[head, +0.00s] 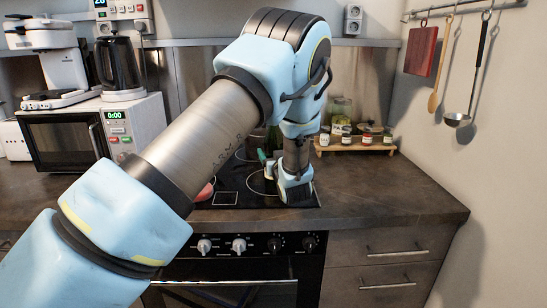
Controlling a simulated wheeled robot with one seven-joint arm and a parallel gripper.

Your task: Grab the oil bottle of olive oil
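My arm reaches across the head view from the lower left and bends down over the stove. My gripper (268,168) is at the end of the light-blue wrist, low over the black cooktop, and seems to point away to the left. It is small and partly hidden, so its fingers cannot be made out. A dark green bottle shape (273,139), possibly the olive oil bottle, shows just behind my gripper and beside my arm. Its label and lower part are hidden. I cannot tell whether my gripper touches it.
A wooden rack (355,146) with several spice jars stands right of the cooktop (228,198). A microwave (70,138), kettle (118,65) and coffee machine (55,62) are at left. A pink object (205,191) is partly behind my arm. The right counter (390,190) is clear.

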